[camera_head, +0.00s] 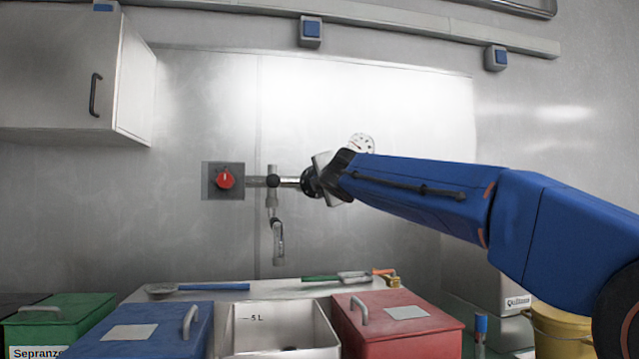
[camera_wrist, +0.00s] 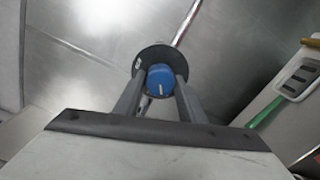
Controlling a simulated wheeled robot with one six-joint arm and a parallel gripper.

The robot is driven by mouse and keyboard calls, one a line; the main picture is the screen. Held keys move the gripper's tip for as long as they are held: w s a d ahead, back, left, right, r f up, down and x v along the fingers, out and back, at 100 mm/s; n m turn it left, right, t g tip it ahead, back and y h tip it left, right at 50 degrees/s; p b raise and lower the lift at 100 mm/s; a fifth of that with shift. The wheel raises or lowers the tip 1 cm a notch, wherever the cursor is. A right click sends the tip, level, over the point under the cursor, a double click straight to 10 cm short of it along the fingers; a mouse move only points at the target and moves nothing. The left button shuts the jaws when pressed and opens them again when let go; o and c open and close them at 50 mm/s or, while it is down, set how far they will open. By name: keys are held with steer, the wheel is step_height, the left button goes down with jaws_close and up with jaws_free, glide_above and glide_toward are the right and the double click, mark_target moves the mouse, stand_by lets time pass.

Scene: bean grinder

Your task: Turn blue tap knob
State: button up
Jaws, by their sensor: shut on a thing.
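The blue tap knob (camera_wrist: 161,80) shows in the wrist view with a short white mark on its face and a dark round plate behind it. My gripper (camera_wrist: 162,88) has one finger on each side of the knob and is shut on it. In the head view my gripper (camera_head: 318,181) is at the right end of the horizontal pipe on the wall. There the knob is hidden behind my gripper and wrist.
A red knob (camera_head: 224,178) sits on a grey wall plate to the left. A spout (camera_head: 279,240) hangs from the pipe, and a round gauge (camera_head: 361,145) is behind my arm. Below stand a blue box (camera_head: 150,335), a white bin (camera_head: 280,318) and a red box (camera_head: 400,335).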

steer(key=n, duration=0.4)
steer(key=shift+f+n, duration=0.2)
steer(key=shift+n, duration=0.1)
stand_by(0.5)
steer(key=o, duration=1)
steer(key=shift+o, duration=0.2)
steer(key=shift+r, duration=0.1)
steer(key=shift+s, duration=0.1)
steer(key=v, duration=1.7)
